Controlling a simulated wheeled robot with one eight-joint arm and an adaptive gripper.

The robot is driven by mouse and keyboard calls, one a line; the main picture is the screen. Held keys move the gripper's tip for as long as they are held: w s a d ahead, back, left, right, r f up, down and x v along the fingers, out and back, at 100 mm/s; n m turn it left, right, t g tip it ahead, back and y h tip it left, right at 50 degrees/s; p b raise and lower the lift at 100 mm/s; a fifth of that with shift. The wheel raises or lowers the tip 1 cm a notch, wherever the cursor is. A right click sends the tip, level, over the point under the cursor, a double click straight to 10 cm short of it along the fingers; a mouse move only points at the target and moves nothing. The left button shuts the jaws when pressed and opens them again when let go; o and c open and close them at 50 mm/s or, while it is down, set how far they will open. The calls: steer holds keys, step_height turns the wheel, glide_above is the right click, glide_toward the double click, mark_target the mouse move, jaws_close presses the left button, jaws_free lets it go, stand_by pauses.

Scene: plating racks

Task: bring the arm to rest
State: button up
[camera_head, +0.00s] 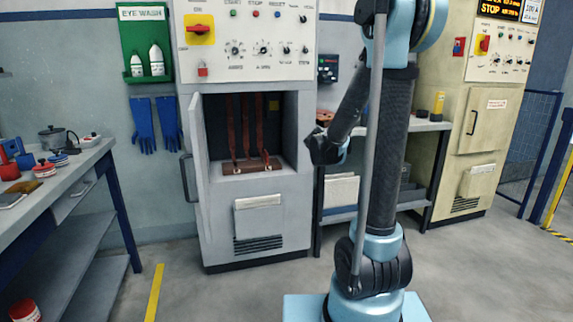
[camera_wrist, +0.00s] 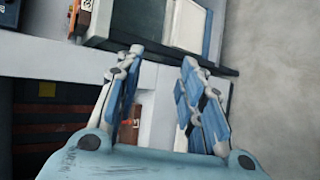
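My gripper (camera_wrist: 162,62) shows in the wrist view with its two blue-padded fingers spread apart. It is open, and I see nothing held between them. In the head view my arm rises from its base, bends over at the top and comes down behind the upright link. Its dark wrist end hangs between the open grey cabinet (camera_head: 218,187) and the shelf bench (camera_head: 425,126). The fingers cannot be made out in the head view.
The cabinet's door (camera_head: 201,140) stands open, with reddish-brown bars (camera_head: 247,130) inside. A workbench (camera_head: 62,175) with tools and a pot (camera_head: 53,138) stands at the left. A cream cabinet (camera_head: 488,120) stands at the right. The floor in front of the grey cabinet is clear.

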steer(key=s+d+f+m+g+y, duration=0.15)
steer(key=s+m, duration=0.25)
steer(key=s, duration=0.6)
steer(key=s+d+f+m+g, duration=0.2)
steer(key=s+m+g, duration=0.15)
steer(key=s, duration=0.65)
steer(key=s+d+f+m+g, duration=0.15)
steer(key=s+m, duration=0.35)
steer(key=s, duration=0.5)
steer(key=s+a+f+m+g+y, duration=0.1)
steer(key=s+a+f+m, duration=0.1)
steer(key=s, duration=0.4)
steer(key=s+a+f+m+g+y, duration=0.1)
steer(key=s+f+m+g, duration=0.1)
steer(key=s, duration=0.4)
steer(key=shift+s+a+f, duration=0.3)
steer(key=shift+a+f, duration=0.05)
steer(key=shift+f, duration=0.5)
steer(key=shift+w+y, duration=0.1)
steer(key=shift+y, duration=0.15)
